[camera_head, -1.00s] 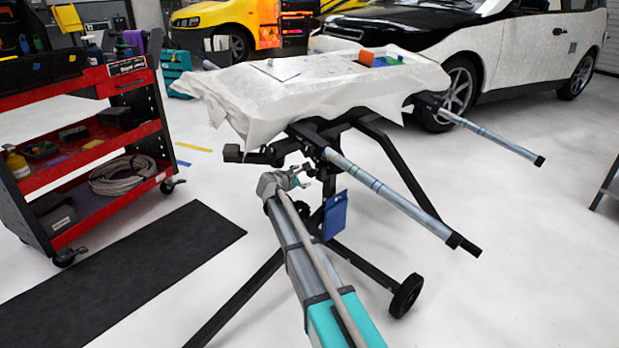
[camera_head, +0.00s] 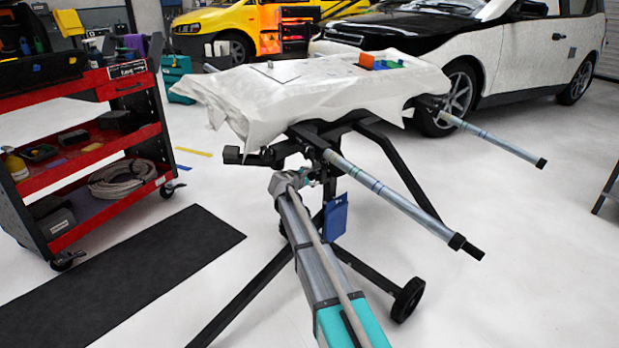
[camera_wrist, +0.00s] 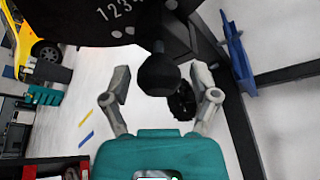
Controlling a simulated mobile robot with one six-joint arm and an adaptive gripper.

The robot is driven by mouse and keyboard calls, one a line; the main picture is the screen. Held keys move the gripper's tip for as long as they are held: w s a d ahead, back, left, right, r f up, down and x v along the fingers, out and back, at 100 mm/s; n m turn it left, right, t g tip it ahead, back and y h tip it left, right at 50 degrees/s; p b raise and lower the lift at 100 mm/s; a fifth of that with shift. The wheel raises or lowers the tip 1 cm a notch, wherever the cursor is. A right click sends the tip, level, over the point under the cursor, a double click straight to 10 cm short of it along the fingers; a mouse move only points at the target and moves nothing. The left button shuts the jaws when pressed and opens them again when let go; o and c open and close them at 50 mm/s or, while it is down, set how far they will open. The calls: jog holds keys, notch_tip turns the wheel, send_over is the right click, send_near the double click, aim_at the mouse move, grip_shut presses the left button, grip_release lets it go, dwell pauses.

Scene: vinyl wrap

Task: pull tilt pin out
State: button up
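The tilt pin's black round knob (camera_wrist: 158,76) shows in the wrist view, hanging on a dark stem below a black plate (camera_wrist: 90,22) marked with white numerals. My gripper (camera_wrist: 161,82) is open, with one grey finger on each side of the knob. White floor shows between each finger and the knob, so the fingers look apart from it. In the head view my gripper (camera_head: 317,177) is under the near end of the black stand (camera_head: 322,132). The knob is too small or hidden to make out there.
A paper-covered top (camera_head: 300,95) rests on the stand, with a striped roll (camera_head: 390,195) jutting to the right. A blue tag (camera_head: 336,217) hangs beside my arm. A red tool cart (camera_head: 95,150) stands left. Stand legs and a wheel (camera_head: 407,297) are near the floor.

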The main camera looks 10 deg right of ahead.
grip_shut()
jog(key=shift+s+a, duration=0.9)
jog(key=shift+a, duration=0.25)
jog(key=shift+o, duration=1)
grip_release()
jog(key=shift+o, duration=0.7)
jog(key=shift+w, duration=0.1)
